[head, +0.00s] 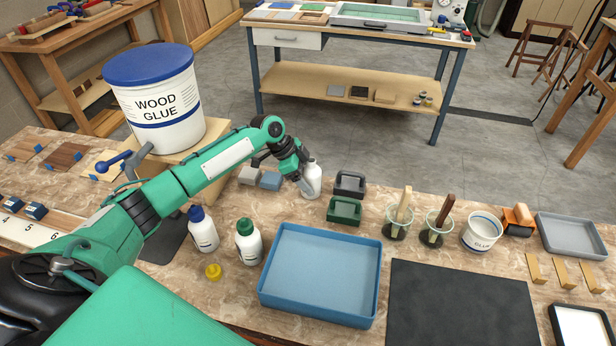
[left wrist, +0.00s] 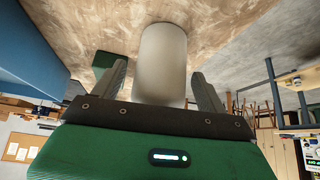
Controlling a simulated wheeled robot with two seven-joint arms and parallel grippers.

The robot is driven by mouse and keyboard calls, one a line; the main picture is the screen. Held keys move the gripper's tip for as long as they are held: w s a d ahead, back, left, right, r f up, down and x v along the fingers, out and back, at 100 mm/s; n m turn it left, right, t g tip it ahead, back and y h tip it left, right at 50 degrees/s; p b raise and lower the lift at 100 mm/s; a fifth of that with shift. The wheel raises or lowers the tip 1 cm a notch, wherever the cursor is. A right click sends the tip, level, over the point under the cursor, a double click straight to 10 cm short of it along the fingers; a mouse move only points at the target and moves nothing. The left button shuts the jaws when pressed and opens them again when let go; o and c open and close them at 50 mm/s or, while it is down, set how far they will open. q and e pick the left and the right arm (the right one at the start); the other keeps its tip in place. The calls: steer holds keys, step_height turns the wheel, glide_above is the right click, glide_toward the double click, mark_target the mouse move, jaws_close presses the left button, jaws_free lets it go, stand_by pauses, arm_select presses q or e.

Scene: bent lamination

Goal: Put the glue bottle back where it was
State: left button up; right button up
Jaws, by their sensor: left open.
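A plain white bottle (head: 312,180) stands on the bench behind the blue tray; this is likely the glue bottle. My left gripper (head: 304,182) is at this bottle, its arm reaching in from the left. In the left wrist view the white bottle (left wrist: 163,62) lies between the two spread fingers of the left gripper (left wrist: 166,85), with a gap visible on each side. Its top end is hidden by the gripper body. Two other white bottles stand nearer, one with a blue cap (head: 203,230) and one with a green cap (head: 248,243). My right gripper is not in view.
A large wood glue bucket (head: 158,105) stands on a wooden block at the left. A blue tray (head: 318,315), a yellow cap (head: 213,271), a green caddy (head: 344,211), a dark caddy (head: 350,184) and glass cups with brushes are near. A black mat (head: 460,305) lies bare at the right.

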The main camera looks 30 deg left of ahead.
arm_select(q)
steer(key=b+v, duration=0.1)
steer(key=v, duration=1.1)
steer(key=shift+b, duration=0.35)
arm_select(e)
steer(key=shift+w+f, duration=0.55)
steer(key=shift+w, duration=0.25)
